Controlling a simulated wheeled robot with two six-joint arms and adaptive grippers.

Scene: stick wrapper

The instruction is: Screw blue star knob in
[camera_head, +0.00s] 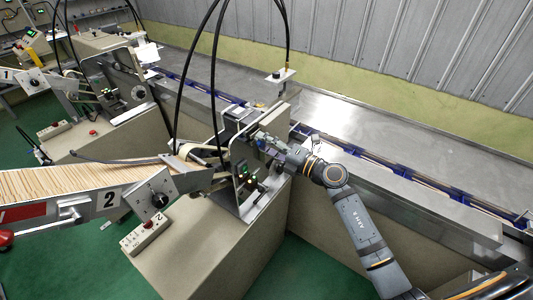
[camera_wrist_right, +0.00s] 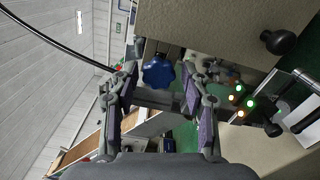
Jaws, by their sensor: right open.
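The blue star knob (camera_wrist_right: 158,72) shows in the right wrist view, at the edge of a beige panel. My right gripper (camera_wrist_right: 160,92) is open. In the picture its two fingers stand left and right of the knob, with space on both sides; neither finger appears to touch it. How deep the knob lies between the fingertips I cannot tell. In the head view my right gripper (camera_head: 264,139) is at the upper part of machine number 2, and the knob is hidden or too small to make out there. My left gripper is not in view.
A black ball handle (camera_wrist_right: 279,41) sticks out from the beige panel (camera_wrist_right: 215,30). Lit green and orange lamps (camera_wrist_right: 238,100) are at the right. A black cable (camera_wrist_right: 55,42) crosses the wrist view's upper left. In the head view, a conveyor (camera_head: 365,152) runs behind the machine.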

